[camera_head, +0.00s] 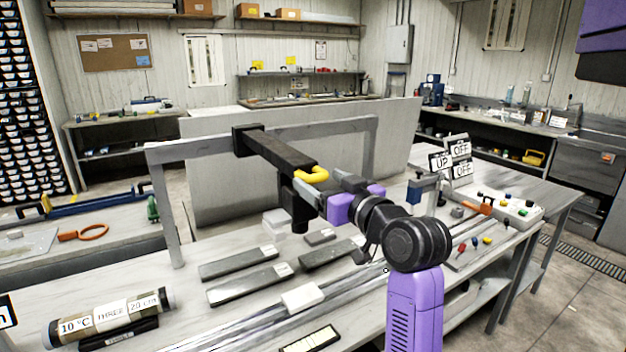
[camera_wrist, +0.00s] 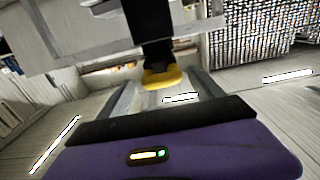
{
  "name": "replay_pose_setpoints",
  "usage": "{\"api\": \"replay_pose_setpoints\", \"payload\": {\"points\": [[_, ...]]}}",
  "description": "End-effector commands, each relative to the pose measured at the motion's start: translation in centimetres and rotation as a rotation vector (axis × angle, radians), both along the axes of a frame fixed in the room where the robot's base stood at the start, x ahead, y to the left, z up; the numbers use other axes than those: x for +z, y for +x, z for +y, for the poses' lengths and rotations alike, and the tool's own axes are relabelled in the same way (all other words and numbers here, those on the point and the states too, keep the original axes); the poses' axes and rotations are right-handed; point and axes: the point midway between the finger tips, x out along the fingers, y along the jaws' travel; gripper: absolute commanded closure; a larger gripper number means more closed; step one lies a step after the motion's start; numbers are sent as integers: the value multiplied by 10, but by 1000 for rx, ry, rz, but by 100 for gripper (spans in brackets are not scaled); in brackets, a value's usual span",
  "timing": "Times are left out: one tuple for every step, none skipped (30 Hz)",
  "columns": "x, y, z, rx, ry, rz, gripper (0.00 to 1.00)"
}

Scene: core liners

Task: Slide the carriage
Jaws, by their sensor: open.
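The carriage (camera_head: 275,150) is a black beam on a grey gantry frame (camera_head: 160,155) over the bench. It has a yellow hooked handle (camera_head: 314,176) at its near end and a dark cylinder (camera_head: 299,218) hanging below. My purple gripper (camera_head: 319,190) is at the near end of the beam, close to the handle. In the wrist view the handle (camera_wrist: 163,78) appears between the two grey fingers of my gripper (camera_wrist: 162,82), with a gap on each side. My gripper is open and holds nothing. Whether a finger touches the handle cannot be told.
Dark core trays (camera_head: 250,283) and a white block (camera_head: 302,296) lie on the bench under the carriage. A grey panel (camera_head: 230,170) rises behind.

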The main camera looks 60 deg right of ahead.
Motion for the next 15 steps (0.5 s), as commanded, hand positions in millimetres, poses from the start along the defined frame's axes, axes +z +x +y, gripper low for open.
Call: {"api": "replay_pose_setpoints", "payload": {"points": [[-2, -7, 4, -1, 0, 1, 24], [-1, -10, 6, -1, -1, 1, 24], [-1, -14, 8, 0, -1, -1, 24], [-1, -16, 10, 0, -1, -1, 24], [-1, -18, 11, 0, 0, 0, 24], [-1, -20, 13, 1, 1, 0, 24], [-1, -21, 13, 1, 1, 0, 24], [-1, -22, 14, 1, 1, 0, 24], [-1, -22, 14, 1, 1, 0, 24], [-1, -23, 14, 1, 1, 0, 24], [0, -23, 14, 1, 1, 0, 24], [0, -23, 14, 1, 1, 0, 24], [0, -22, 14, 1, 1, 0, 24], [0, -22, 14, 1, 1, 0, 24], [0, -22, 14, 1, 1, 0, 24]]}}
